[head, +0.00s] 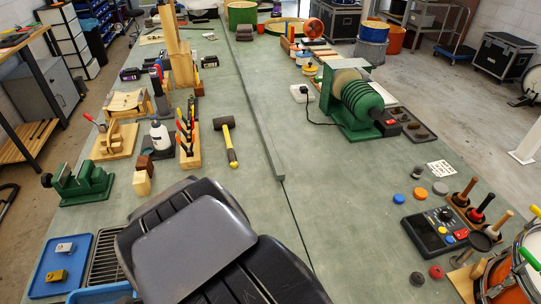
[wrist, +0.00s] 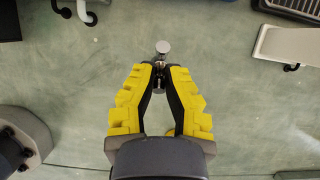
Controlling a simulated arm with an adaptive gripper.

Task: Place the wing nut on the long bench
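My gripper (wrist: 159,67) shows in the wrist view, its yellow and black fingers drawn together at the tips. A small silver metal piece, which looks like the wing nut (wrist: 162,47), is between the fingertips and sticks out past them, with a round, flat end showing. The rest of it is hidden by the fingers. The long bench (head: 225,185) is the green surface running through the head view; its green top (wrist: 100,80) also lies below the gripper. Whether the metal piece touches the bench cannot be told. In the head view my arm hides the gripper.
A blue tray (head: 45,262) with small metal parts stands at the near left. A green vise (head: 78,184), a tool block (head: 190,155) and a mallet (head: 230,145) stand beyond. A green machine (head: 350,105) and a meter (head: 434,232) are on the right. The bench middle is clear.

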